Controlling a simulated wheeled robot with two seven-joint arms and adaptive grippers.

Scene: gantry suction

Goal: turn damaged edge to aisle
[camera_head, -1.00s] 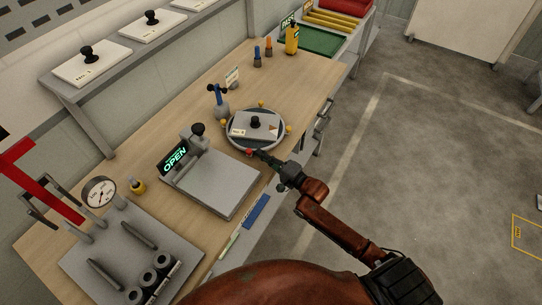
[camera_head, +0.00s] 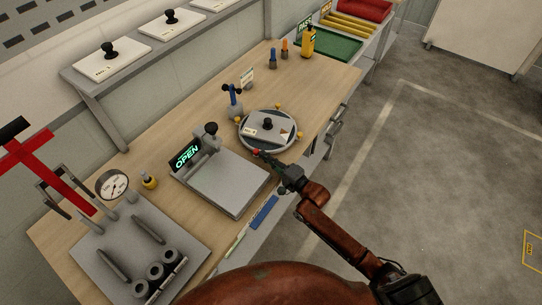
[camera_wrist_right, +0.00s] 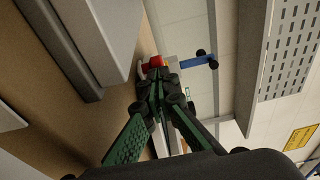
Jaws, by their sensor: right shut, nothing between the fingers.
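A grey round turntable (camera_head: 244,143) stands on the bench in the head view, with yellow knobs around its rim and one red knob (camera_head: 257,152) on its front left side. A pale plate (camera_head: 259,128) with a black knob (camera_head: 267,124) lies on it. A brownish triangular mark (camera_head: 285,133) shows at the plate's right end. My right gripper (camera_head: 263,156) is shut and empty, its tips at the red knob. In the right wrist view the closed fingers (camera_wrist_right: 155,88) reach the red knob (camera_wrist_right: 155,62); contact is hard to tell. My left gripper is out of view.
A grey flat-topped device (camera_head: 225,185) with an OPEN sign stands left of the turntable. A blue stand (camera_head: 233,96) is behind it. A gauge fixture (camera_head: 113,184) is at the front left. The aisle floor (camera_head: 440,170) on the right is clear.

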